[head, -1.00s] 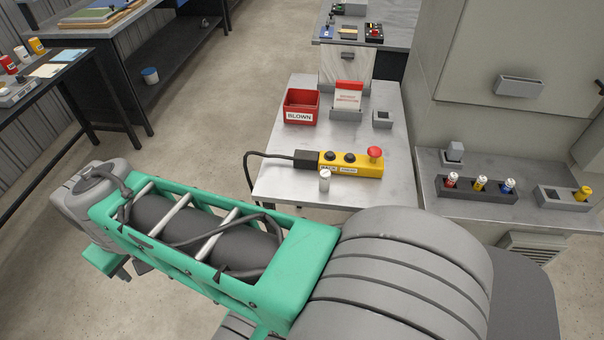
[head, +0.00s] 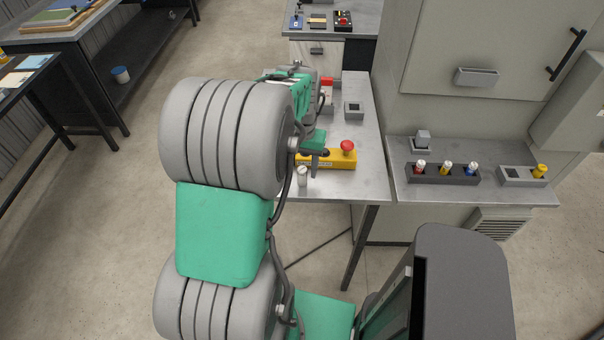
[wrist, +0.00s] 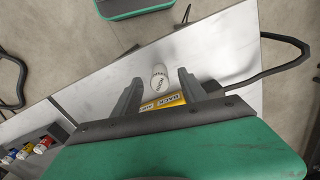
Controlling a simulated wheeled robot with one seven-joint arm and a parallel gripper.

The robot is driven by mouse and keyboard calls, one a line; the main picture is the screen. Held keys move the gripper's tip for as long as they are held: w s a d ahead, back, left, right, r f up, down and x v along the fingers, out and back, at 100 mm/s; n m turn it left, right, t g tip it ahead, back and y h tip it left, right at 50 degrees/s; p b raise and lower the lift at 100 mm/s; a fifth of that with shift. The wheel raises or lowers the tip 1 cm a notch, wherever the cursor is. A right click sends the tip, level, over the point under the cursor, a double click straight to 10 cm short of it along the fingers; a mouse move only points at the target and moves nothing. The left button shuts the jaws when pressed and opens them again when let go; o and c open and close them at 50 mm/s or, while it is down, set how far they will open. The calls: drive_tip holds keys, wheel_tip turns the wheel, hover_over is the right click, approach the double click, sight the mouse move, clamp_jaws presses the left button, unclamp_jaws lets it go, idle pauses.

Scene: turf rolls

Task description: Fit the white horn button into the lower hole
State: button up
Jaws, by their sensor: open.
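The white horn button (head: 302,177) stands on the metal table in front of the yellow control box (head: 340,160). In the wrist view the button (wrist: 160,77) shows dark lettering and appears between my two fingertips. My gripper (wrist: 159,80) is open and holds nothing; in the head view its dark finger (head: 315,163) hangs by the box, close behind the button. The box's red mushroom button (head: 347,146) is visible. My arm hides the box's left part and its dark round openings. The wrist view shows only a labelled yellow strip of the box (wrist: 163,100).
A grey block with a dark square top (head: 353,110) stands behind the box. On the side shelf, a dark rack (head: 443,174) holds red, yellow and blue-marked buttons. A black cable (wrist: 275,68) curves at the right in the wrist view. My arm mostly hides the red bin.

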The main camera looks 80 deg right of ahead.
sight(302, 169)
drive_tip(key=f, duration=0.3)
drive_tip(key=shift+s+d+f+p, duration=0.1)
drive_tip(key=shift+d+f+p, duration=0.2)
drive_tip(key=shift+f, duration=0.1)
drive_tip(key=shift+a, duration=0.1)
drive_tip(key=shift+c, duration=0.5)
clamp_jaws()
